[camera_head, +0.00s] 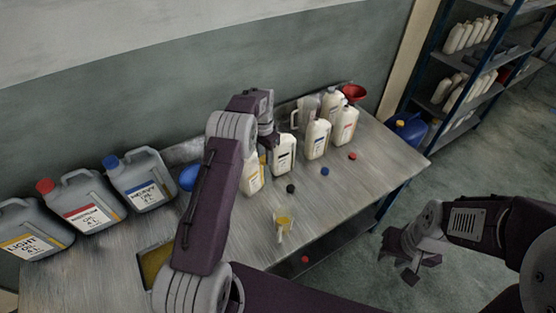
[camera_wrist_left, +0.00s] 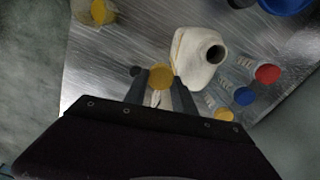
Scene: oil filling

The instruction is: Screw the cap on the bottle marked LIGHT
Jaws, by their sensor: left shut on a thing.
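My left gripper (camera_head: 268,148) is above the table beside a white bottle (camera_head: 252,176) with a yellow label. Its lettering is too small to read. In the left wrist view, the gripper (camera_wrist_left: 160,84) is shut on a yellow cap (camera_wrist_left: 161,76). The cap is to the left of an uncapped white bottle (camera_wrist_left: 198,60), whose dark round mouth faces the camera. The cap is apart from the mouth. My arm hides part of the yellow-labelled bottle in the head view. My right gripper (camera_head: 409,273) hangs over the floor, right of the table; its finger gap is unclear.
White bottles with black (camera_head: 283,156), blue (camera_head: 317,140) and red (camera_head: 345,126) labels stand to the right. Black (camera_head: 290,188), blue (camera_head: 325,171) and red (camera_head: 352,156) caps lie in front. Large grey cans (camera_head: 83,205) stand left.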

